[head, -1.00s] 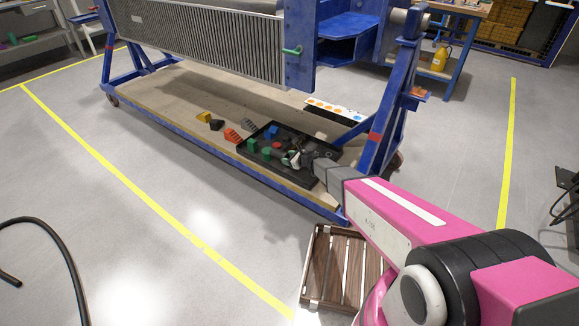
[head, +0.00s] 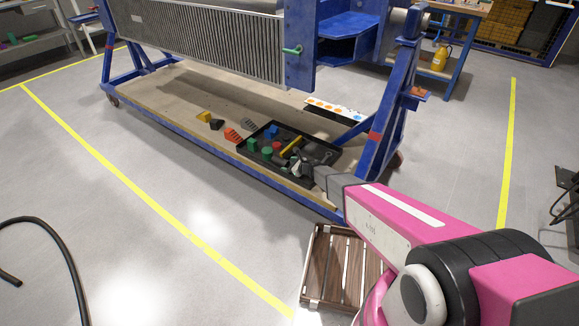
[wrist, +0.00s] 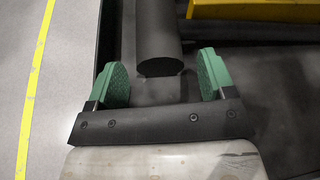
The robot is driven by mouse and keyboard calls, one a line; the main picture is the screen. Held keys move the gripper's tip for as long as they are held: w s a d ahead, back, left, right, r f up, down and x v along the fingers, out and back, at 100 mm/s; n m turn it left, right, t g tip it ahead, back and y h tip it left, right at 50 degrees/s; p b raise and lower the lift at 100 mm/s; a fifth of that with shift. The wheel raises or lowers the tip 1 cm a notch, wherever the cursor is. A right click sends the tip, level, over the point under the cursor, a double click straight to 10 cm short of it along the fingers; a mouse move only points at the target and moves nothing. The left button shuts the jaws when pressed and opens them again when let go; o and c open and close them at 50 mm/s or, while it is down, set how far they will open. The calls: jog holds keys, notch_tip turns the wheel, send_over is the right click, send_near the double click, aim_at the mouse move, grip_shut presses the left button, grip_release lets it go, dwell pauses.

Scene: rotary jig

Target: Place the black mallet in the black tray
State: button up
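The black tray (head: 263,165) lies on the wooden deck under the blue frame and holds several small parts. In the wrist view its dark floor (wrist: 285,75) fills the right side. A dark round cylinder (wrist: 158,35), which looks like part of the black mallet, lies just ahead of the gap between my fingertips. Its other end is cut off by the picture's edge. My gripper (wrist: 162,80) is open, its two green pads apart with no contact seen. In the head view my gripper (head: 303,168) is low over the tray's near right part. The mallet cannot be made out there.
A yellow bar (head: 292,144) lies in the tray, with green, red and blue parts around it. A yellow block (head: 203,116), an orange-red block (head: 233,135) and dark pieces lie left of the tray. A blue frame leg (head: 378,135) stands close on the right. A wooden crate (head: 341,265) sits in front.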

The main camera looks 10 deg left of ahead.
jog(key=shift+r, duration=0.2)
jog(key=v, duration=1.2)
jog(key=shift+f, duration=0.1)
